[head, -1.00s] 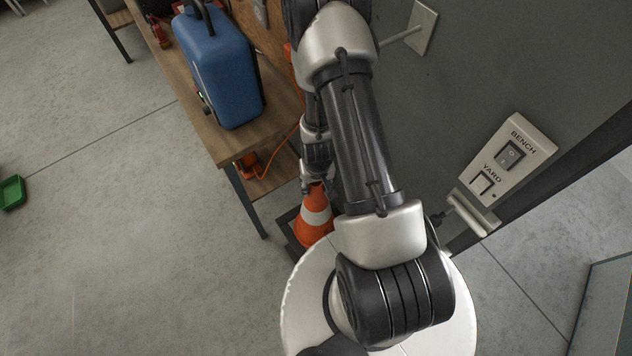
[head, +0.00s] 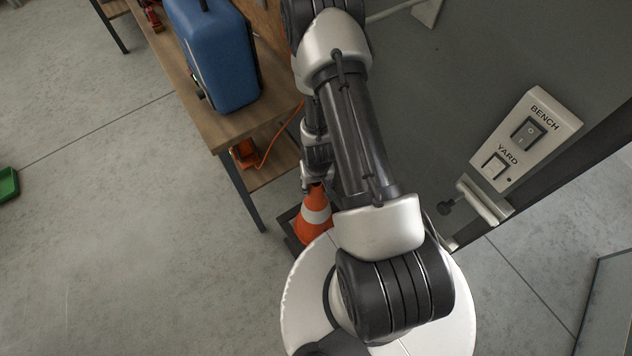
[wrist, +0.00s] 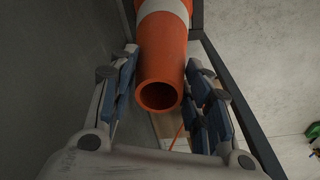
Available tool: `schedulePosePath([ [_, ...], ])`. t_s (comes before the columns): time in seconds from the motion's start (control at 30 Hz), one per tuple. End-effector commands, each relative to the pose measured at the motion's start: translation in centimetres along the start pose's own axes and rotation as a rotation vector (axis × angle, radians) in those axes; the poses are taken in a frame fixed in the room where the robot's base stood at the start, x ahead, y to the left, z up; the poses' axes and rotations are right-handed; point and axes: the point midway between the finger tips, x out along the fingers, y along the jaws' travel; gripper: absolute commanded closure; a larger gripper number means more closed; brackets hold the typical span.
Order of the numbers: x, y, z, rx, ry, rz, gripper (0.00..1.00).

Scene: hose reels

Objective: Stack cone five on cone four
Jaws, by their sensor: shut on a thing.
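An orange traffic cone (head: 314,222) with a white band shows in the head view below my arm, beside the white round top of my base. My gripper (wrist: 162,75) is shut on this cone near its narrow end. In the wrist view the cone (wrist: 160,45) lies between the two blue-padded fingers, its open tip facing the camera. No number can be read on it. My arm hides part of the cone in the head view. No other cone can be made out.
A wooden workbench (head: 222,124) with a blue case (head: 222,60) stands at upper left. An orange tool with a cord is on its lower shelf. A wall panel (head: 526,140) with BENCH and YARD switches is at right.

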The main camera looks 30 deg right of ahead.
Motion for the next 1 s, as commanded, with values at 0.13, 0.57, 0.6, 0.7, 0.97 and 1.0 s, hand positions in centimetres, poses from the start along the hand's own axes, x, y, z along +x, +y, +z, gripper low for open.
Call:
schedulePosePath([
  [0.13, 1.4, 0.0, 0.1, 0.000, 0.003, 0.000, 1.00],
  [0.57, 5.0, 0.0, 0.5, 0.000, 0.002, 0.000, 1.00],
  [0.6, 5.3, 0.0, 0.5, 0.000, 0.003, 0.000, 1.00],
  [0.7, 6.2, 0.0, 0.6, 0.000, 0.002, 0.000, 1.00],
  [0.97, 8.4, 0.0, 0.9, 0.000, 0.003, 0.000, 1.00],
  [1.0, 8.7, 0.0, 0.9, 0.000, 0.003, 0.000, 1.00],
])
